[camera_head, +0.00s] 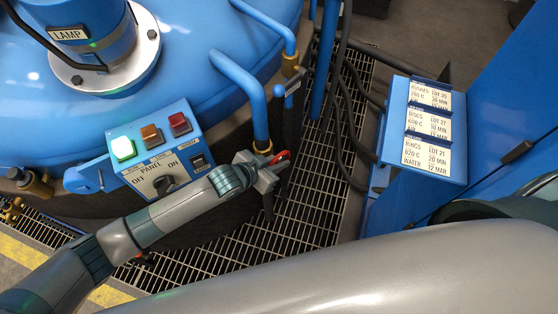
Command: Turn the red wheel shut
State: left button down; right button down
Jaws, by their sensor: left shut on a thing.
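The red wheel (279,157) shows as a small red curve at the lower end of a blue pipe beside the furnace. My left gripper (272,170) is at the wheel and shut on it, hiding most of it. My left arm reaches in from the lower left, passing just in front of the control panel. My right gripper is not in view; a large grey arm link of mine fills the bottom right.
The blue furnace lid (190,70) fills the upper left. A control panel (156,148) with a lit green lamp and a knob stands close to my left arm. Black hoses (342,100) hang over the floor grating (310,205). A blue card rack (400,180) stands at right.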

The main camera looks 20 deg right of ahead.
pick_arm(q)
jog(key=c, duration=1.8)
grip_release()
jog(key=shift+o, duration=0.2)
jog(key=shift+a+r, duration=0.1)
jog(key=b+v, duration=0.2)
jog(key=v, duration=1.5)
jog(key=shift+s+r, duration=0.1)
jog(key=shift+r, duration=0.05)
